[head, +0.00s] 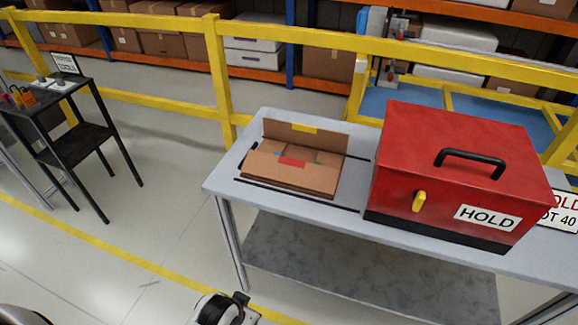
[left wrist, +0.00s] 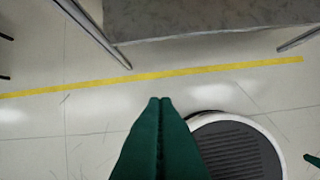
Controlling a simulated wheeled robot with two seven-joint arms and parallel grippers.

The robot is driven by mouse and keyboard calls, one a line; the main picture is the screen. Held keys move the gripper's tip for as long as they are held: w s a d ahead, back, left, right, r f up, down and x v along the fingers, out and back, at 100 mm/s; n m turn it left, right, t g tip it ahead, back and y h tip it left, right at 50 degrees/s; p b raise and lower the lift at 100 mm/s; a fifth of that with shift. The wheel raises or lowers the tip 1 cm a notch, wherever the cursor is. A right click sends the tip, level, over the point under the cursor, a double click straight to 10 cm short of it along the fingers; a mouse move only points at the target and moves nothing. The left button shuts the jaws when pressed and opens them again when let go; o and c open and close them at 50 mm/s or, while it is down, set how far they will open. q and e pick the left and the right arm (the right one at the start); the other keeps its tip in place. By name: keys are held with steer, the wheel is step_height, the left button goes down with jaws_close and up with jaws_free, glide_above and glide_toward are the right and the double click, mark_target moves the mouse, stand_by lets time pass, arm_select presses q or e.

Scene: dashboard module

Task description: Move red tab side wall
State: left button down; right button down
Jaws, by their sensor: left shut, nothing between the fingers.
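A low brown cardboard box (head: 290,178) sits on the left part of the grey table. Its back wall (head: 325,139) stands up and bears a yellow tab (head: 304,128). The red tab (head: 292,162) lies near the middle of the box, with small blue (head: 277,155) and green (head: 318,163) marks to either side. In the left wrist view, my left gripper (left wrist: 160,101) has its green fingers together, empty, over the floor and away from the box. A green tip (left wrist: 312,160) at the right edge looks like part of my right gripper; its opening is hidden.
A large red case (head: 455,160) with a black handle and a HOLD label stands right of the box. The grey table (head: 235,180) has a lower shelf (head: 350,270). A yellow rail (head: 220,75) runs behind. A black cart (head: 80,150) stands left, with clear floor between.

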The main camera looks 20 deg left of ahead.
arm_select(q)
steer(key=w+r+n+t, duration=0.2)
steer(key=w+r+t, duration=0.8)
steer(key=w+r, duration=1.55)
glide_above(288, 171)
steer(key=s, duration=0.1)
step_height(288, 171, down, 3)
steer(key=shift+s+r, duration=0.1)
steer(key=shift+s, duration=0.05)
steer(key=shift+w+f+b, duration=0.15)
steer(key=shift+w+f, duration=0.05)
steer(key=shift+f, duration=0.45)
steer(key=shift+w+f+b, duration=0.15)
steer(key=shift+f, duration=0.45)
steer(key=shift+w+f, duration=0.25)
steer(key=shift+f, duration=0.25)
